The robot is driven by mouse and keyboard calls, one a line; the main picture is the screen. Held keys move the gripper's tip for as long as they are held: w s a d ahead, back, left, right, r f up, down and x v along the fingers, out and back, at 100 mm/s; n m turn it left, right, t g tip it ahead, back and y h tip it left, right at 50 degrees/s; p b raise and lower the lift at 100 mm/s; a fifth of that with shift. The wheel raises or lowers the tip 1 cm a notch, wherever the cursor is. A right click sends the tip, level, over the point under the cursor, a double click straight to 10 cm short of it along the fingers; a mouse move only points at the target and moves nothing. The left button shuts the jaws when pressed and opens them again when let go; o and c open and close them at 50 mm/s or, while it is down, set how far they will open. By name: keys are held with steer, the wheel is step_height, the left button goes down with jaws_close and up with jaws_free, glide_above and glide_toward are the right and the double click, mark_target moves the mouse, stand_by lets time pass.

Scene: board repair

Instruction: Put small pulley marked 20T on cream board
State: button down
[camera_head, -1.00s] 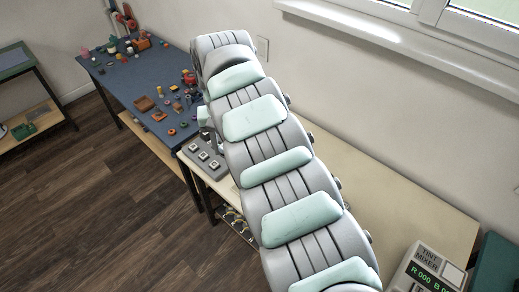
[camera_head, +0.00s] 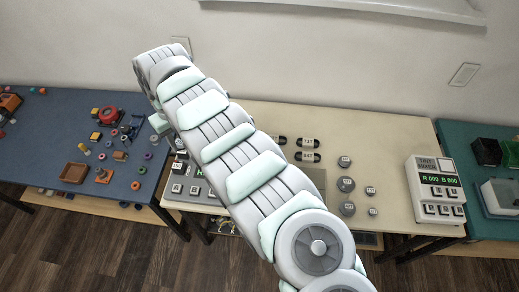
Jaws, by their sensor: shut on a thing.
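Several grey round pieces with pale labels stand on the right half of the cream tabletop. I cannot make out a separate cream board; the cream tabletop (camera_head: 400,140) is the cream surface that shows. My arm crosses the middle of the view, with its far end over the seam between the blue and cream tables. My gripper's fingers, and anything in them, are hidden behind the arm.
Dark labelled pieces (camera_head: 307,156) lie on the cream table right of my arm. A tint mixer (camera_head: 436,190) stands at its right end. The blue table (camera_head: 60,120) at left holds many small parts. A green table (camera_head: 465,150) is at right.

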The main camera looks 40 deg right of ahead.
steer(key=s+d+f+p, duration=0.1)
steer(key=s+d+f, duration=0.4)
steer(key=d, duration=0.2)
steer(key=s+d+f+n+p, duration=0.1)
steer(key=s+d+f+p, duration=0.1)
steer(key=s+d+f, duration=0.45)
steer(key=s+d+f+p, duration=0.1)
steer(key=s+d+f, duration=0.2)
steer(key=d, duration=0.6)
steer(key=f+b, duration=0.9)
steer(key=shift+w+a+f, duration=0.1)
steer(key=shift+w+a, duration=0.2)
steer(key=shift+f+b, duration=0.3)
steer(key=shift+f, duration=0.1)
steer(key=c, duration=0.8)
jaws_free()
steer(key=shift+r, duration=0.1)
step_height(320, 180, up, 10)
steer(key=shift+r+p, duration=0.25)
steer(key=shift+p, duration=0.5)
